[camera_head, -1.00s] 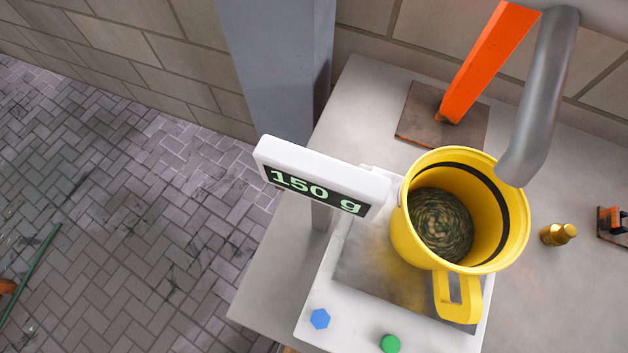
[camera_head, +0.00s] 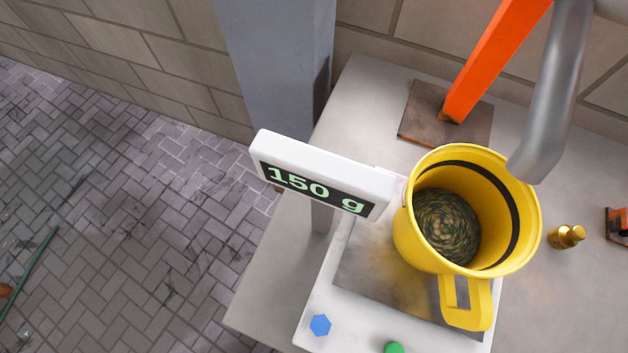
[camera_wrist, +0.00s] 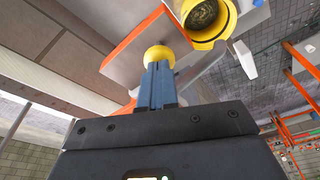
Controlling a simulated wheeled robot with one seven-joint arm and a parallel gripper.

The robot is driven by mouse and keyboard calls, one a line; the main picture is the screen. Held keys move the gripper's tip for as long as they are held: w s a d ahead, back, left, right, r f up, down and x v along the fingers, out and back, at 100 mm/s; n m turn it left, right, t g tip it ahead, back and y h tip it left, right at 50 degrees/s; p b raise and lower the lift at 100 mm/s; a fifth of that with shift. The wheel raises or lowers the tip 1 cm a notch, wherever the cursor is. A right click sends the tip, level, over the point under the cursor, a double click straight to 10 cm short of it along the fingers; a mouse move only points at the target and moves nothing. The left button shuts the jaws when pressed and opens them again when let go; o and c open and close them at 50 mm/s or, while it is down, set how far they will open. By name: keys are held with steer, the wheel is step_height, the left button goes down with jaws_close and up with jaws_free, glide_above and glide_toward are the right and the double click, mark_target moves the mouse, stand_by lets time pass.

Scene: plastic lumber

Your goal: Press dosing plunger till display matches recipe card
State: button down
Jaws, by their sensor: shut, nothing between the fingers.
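The white display (camera_head: 325,180) reads "150 g" in green on black in the head view. It stands on the scale (camera_head: 345,330), which carries a yellow jug (camera_head: 465,300). Brownish-green granules (camera_head: 447,225) lie in the jug's bottom, under the end of a grey spout (camera_head: 545,120). In the wrist view, my gripper (camera_wrist: 158,72) is shut and empty. Its blue fingertips are at a yellow ball knob (camera_wrist: 158,53), which looks like the plunger's end; I cannot tell whether they touch. The jug also shows in the wrist view (camera_wrist: 222,22). No recipe card is recognisable.
An orange post (camera_head: 490,65) rises from a brown base plate behind the jug. A small brass weight (camera_head: 566,237) stands right of it. A blue hexagonal button (camera_head: 320,325) and a green button (camera_head: 393,348) are on the scale's front. A grey column (camera_head: 280,70) stands left.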

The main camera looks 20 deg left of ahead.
steer(key=shift+w+a+p+v, duration=0.1)
steer(key=shift+a+p+v, duration=0.05)
steer(key=shift+p+v, duration=0.8)
steer(key=shift+w+a+p+v, duration=0.1)
steer(key=shift+a+p+v, duration=0.05)
steer(key=shift+p+v, duration=0.75)
steer(key=shift+w+a+p+v, duration=0.1)
steer(key=shift+a+p+v, duration=0.1)
steer(key=shift+p+v, duration=0.75)
steer(key=shift+a, duration=0.1)
stand_by(0.4)
